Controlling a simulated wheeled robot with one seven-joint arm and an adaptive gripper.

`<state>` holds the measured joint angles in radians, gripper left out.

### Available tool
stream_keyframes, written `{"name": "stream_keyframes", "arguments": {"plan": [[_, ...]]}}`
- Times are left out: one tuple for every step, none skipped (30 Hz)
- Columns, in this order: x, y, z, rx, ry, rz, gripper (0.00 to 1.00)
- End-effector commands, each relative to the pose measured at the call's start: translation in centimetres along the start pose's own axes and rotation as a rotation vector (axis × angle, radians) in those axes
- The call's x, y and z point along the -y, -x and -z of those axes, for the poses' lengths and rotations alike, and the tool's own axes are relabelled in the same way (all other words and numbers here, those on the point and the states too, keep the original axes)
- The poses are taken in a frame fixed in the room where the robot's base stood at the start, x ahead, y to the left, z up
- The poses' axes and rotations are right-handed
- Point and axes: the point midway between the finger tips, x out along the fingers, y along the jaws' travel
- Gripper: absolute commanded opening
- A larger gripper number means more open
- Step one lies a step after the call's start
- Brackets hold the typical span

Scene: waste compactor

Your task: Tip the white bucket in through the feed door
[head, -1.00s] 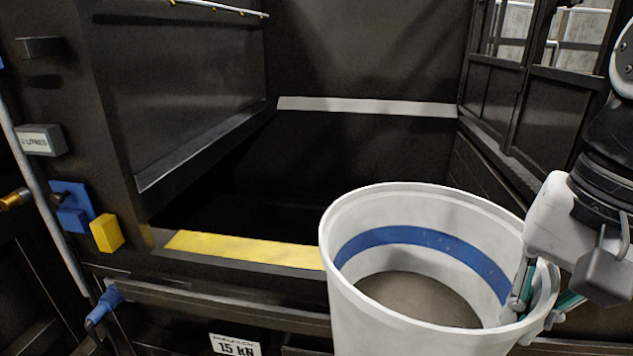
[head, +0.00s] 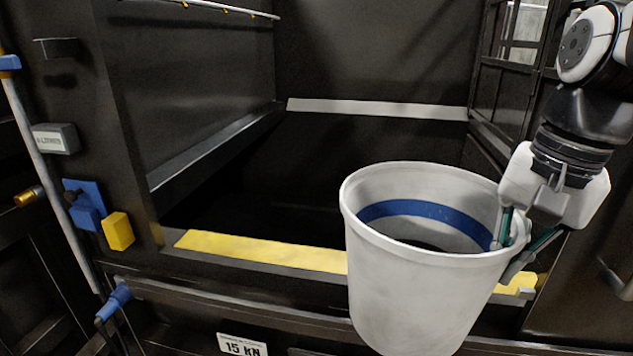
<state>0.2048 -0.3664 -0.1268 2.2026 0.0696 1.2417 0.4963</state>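The white bucket (head: 425,290) with a blue band inside is held in front of the feed door opening, at the right of the middle in the head view. It is close to upright, and only a dark strip shows inside it below the blue band. My gripper (head: 510,240) is shut on the right rim of the bucket, one finger inside and one outside. The feed door opening (head: 290,185) is a dark open hollow behind the bucket. Its yellow sill (head: 262,250) passes behind the bucket, whose rim stands above the sill in the picture.
A light strip (head: 375,108) crosses the back of the opening. On the left post are a blue latch (head: 85,206), a yellow block (head: 118,231) and a grey box (head: 55,138). A barred dark frame (head: 508,80) stands at the right. A "15 kN" plate (head: 242,346) sits below the sill.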

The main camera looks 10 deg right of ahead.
Motion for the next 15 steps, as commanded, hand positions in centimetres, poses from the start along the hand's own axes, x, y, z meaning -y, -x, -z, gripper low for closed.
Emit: {"name": "stream_keyframes", "arguments": {"plan": [[0.3,0.1,0.5,-0.003,-0.001,0.004,0.0],[0.5,0.1,0.7,-0.002,-0.001,0.004,0.0],[0.6,0.1,1.0,-0.002,-0.001,0.004,0.0],[0.8,0.1,1.2,-0.003,-0.001,0.005,0.0],[0.9,0.1,1.5,-0.003,-0.001,0.005,0.0],[1.1,0.0,1.8,-0.003,-0.001,0.005,0.0],[1.2,0.0,2.0,-0.003,-0.001,0.004,0.0],[1.3,0.0,2.2,-0.003,-0.001,0.005,0.0],[1.5,0.0,2.6,-0.004,-0.001,0.005,0.0],[1.7,0.0,2.8,-0.004,-0.002,0.005,0.0],[1.8,0.0,3.0,-0.004,-0.002,0.005,0.0],[2.0,-0.1,3.3,-0.004,-0.002,0.005,0.0],[2.1,-0.1,3.5,-0.004,-0.002,0.005,0.0],[2.2,-0.1,3.8,-0.003,-0.002,0.004,0.0],[2.4,-0.1,4.1,-0.004,-0.002,0.005,0.0]]}}
